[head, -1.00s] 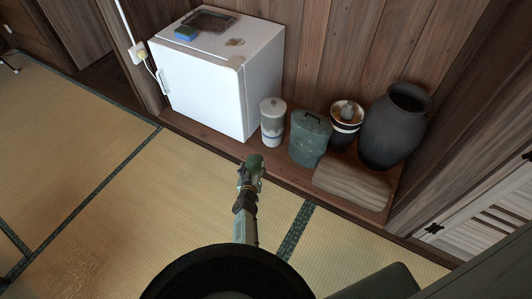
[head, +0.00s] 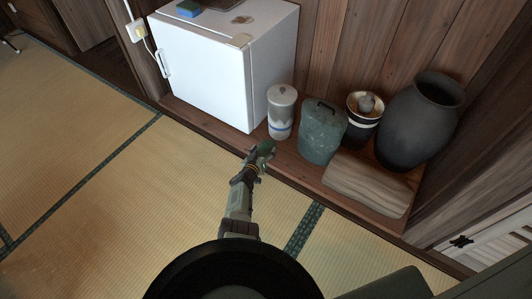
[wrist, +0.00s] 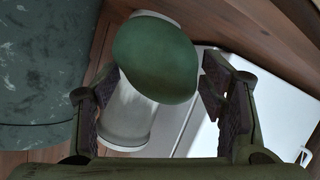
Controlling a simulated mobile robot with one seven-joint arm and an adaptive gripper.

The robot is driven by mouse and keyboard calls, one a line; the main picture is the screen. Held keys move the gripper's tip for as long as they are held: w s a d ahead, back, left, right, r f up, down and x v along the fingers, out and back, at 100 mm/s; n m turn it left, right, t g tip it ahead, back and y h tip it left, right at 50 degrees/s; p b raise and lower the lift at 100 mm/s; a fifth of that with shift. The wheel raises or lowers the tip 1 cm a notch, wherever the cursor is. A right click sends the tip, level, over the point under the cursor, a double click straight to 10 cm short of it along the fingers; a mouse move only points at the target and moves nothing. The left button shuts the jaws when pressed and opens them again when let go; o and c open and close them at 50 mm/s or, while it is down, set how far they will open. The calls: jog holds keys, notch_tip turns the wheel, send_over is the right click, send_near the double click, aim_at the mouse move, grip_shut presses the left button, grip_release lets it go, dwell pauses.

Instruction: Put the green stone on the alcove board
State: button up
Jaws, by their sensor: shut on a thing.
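The green stone (head: 266,147) is a smooth, dark green oval. It shows large in the wrist view (wrist: 155,55), between the two fingers. My gripper (head: 257,163) is shut on the stone, with the fingers at its sides (wrist: 159,78). In the head view the stone is at the arm's far end, over the front edge of the alcove board. The alcove board (head: 287,158) is a reddish-brown wooden ledge along the wall. I cannot tell the stone's exact height above it.
A white fridge (head: 205,75), white jar (head: 281,112), green lidded bin (head: 321,132), dark striped pot (head: 364,118), large black vase (head: 420,120) and wooden block (head: 368,184) stand on the board. A narrow bare strip runs along its front. Tatami (head: 120,200) is clear.

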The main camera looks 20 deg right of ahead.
aim_at(266, 143)
jog(key=w+b, duration=0.1)
jog(key=w+d+b, duration=0.1)
jog(key=w+d, duration=0.1)
jog(key=shift+w+f+b, duration=0.25)
jog(key=shift+w+b, duration=0.1)
jog(key=shift+b, duration=0.05)
jog(key=shift+w+d+r, duration=0.1)
jog(key=shift+w+d, duration=0.1)
jog(key=shift+w, duration=0.15)
jog(key=shift+w+d+b, duration=0.25)
jog(key=shift+w+b, duration=0.1)
jog(key=shift+b, duration=0.35)
notch_tip(266, 143, down, 4)
jog(key=b, duration=0.3)
jog(key=shift+r, duration=0.25)
jog(key=o, duration=1.9)
jog(key=shift+s+a, duration=0.1)
jog(key=shift+o, duration=0.2)
